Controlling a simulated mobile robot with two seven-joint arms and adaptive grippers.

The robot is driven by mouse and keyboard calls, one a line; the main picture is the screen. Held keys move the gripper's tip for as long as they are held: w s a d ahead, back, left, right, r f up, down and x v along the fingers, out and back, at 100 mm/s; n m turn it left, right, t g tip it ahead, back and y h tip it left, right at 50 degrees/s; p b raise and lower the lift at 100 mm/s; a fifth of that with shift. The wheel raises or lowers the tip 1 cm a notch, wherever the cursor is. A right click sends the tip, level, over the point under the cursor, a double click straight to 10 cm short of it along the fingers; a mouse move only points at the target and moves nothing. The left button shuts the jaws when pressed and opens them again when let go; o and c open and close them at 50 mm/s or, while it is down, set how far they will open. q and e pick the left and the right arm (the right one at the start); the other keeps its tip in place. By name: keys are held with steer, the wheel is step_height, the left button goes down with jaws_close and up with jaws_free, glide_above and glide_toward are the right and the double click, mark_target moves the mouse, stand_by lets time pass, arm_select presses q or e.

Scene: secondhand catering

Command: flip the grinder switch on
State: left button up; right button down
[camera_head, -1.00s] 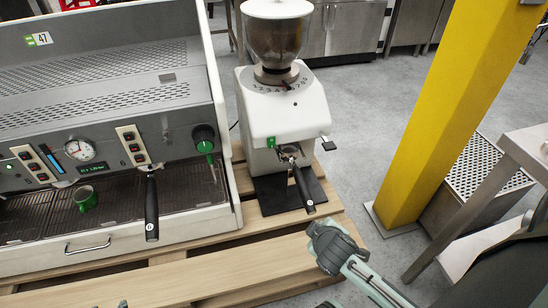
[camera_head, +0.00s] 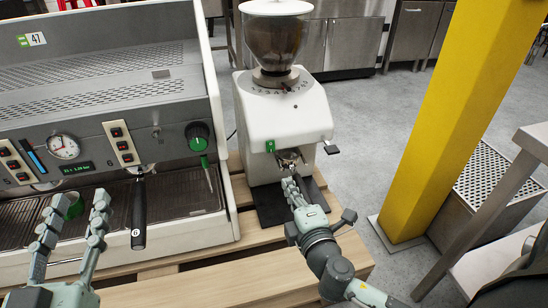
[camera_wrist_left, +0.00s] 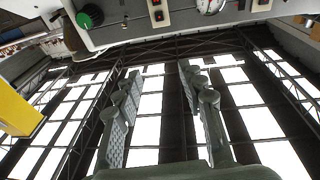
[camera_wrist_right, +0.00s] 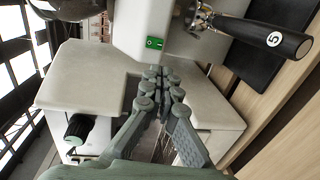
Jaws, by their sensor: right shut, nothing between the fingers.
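The white grinder (camera_head: 285,112) stands right of the espresso machine, with a clear bean hopper (camera_head: 275,35) on top. Its small green switch (camera_head: 270,146) is on the front, left of the portafilter fork. In the right wrist view the switch (camera_wrist_right: 155,43) shows just beyond my fingertips. My right gripper (camera_head: 290,183) is shut and empty, pointing at the grinder front a little below the switch; its closed fingertips also show in the right wrist view (camera_wrist_right: 158,72). My left gripper (camera_head: 82,203) is open and empty in front of the espresso machine, pointing upward in its own view (camera_wrist_left: 160,75).
The espresso machine (camera_head: 110,90) fills the left, with a portafilter handle (camera_head: 138,215) jutting forward. A portafilter handle (camera_wrist_right: 275,38) also sticks out of the grinder beside my right gripper. A yellow pillar (camera_head: 435,120) and steel table (camera_head: 530,140) stand at right.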

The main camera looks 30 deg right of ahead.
glide_toward(271, 151)
steer(key=x, duration=0.5)
steer(key=shift+w, duration=0.35)
arm_select(q)
steer(key=shift+s+d+r+t, duration=0.2)
steer(key=shift+r+t, duration=0.2)
steer(key=shift+r, duration=0.35)
arm_select(e)
steer(key=shift+w+d+f, duration=0.1)
steer(key=shift+w+d, duration=0.05)
steer(key=shift+w, duration=0.4)
arm_select(q)
steer(key=shift+f, duration=0.1)
